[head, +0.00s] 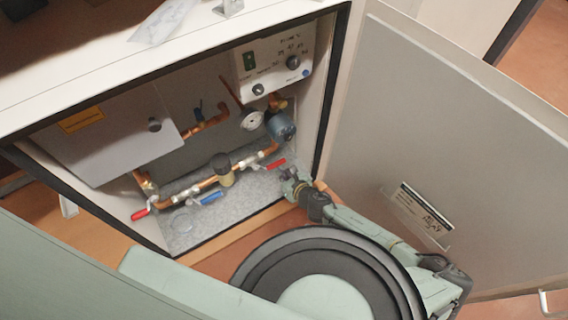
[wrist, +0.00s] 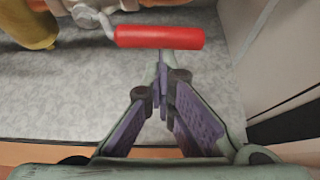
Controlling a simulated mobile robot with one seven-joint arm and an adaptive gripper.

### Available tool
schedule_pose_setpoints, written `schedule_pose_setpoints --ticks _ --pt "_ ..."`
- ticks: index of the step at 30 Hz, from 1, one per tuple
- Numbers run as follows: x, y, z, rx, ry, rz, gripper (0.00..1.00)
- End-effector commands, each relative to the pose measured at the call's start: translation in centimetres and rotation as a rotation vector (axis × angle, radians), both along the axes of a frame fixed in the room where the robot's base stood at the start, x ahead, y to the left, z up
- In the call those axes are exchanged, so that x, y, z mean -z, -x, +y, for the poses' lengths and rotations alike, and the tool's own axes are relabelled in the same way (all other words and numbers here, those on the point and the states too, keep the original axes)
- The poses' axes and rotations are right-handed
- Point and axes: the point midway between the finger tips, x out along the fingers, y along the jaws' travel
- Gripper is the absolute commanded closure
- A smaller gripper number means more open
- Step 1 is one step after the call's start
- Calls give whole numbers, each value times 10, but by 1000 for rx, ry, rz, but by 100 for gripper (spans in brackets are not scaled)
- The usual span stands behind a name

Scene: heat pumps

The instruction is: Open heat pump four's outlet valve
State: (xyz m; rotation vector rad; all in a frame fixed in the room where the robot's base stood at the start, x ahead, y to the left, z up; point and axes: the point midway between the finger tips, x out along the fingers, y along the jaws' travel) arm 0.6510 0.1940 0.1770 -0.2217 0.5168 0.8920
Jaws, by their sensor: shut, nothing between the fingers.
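An open cabinet holds copper pipes with several lever valves. A red lever handle (head: 275,164) sits at the right end of the lower pipe. The same red handle (wrist: 160,37) lies crosswise near the top of the wrist view, joined at its left end to a metal valve stem. My gripper (head: 288,174) is just inside the cabinet's lower right, beside this handle. In the wrist view my gripper (wrist: 161,75) is shut and empty, its fingertips just below the handle's middle. I cannot tell whether they touch it. No label naming the outlet valve is readable.
A second red handle (head: 140,214) and a blue handle (head: 212,198) are further left. A brass part (head: 222,170) stands between. A grey box (head: 105,135) fills the upper left. The open door (head: 450,130) bounds the right side.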

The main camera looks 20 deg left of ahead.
Motion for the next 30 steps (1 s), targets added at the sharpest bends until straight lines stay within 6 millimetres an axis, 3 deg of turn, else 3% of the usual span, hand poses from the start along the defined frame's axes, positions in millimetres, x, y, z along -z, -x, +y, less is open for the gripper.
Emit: schedule_pose_setpoints --ticks 1,16,20,25,27,30 --pt "-10 -3 2 1 6 -23 100" --pt "-9 -4 3 -3 22 -53 100" --pt "5 0 0 1 22 -50 100" --pt "45 14 -10 12 28 -44 100" --pt "21 22 -25 12 31 -47 100" --pt "10 35 -41 12 32 -46 100"
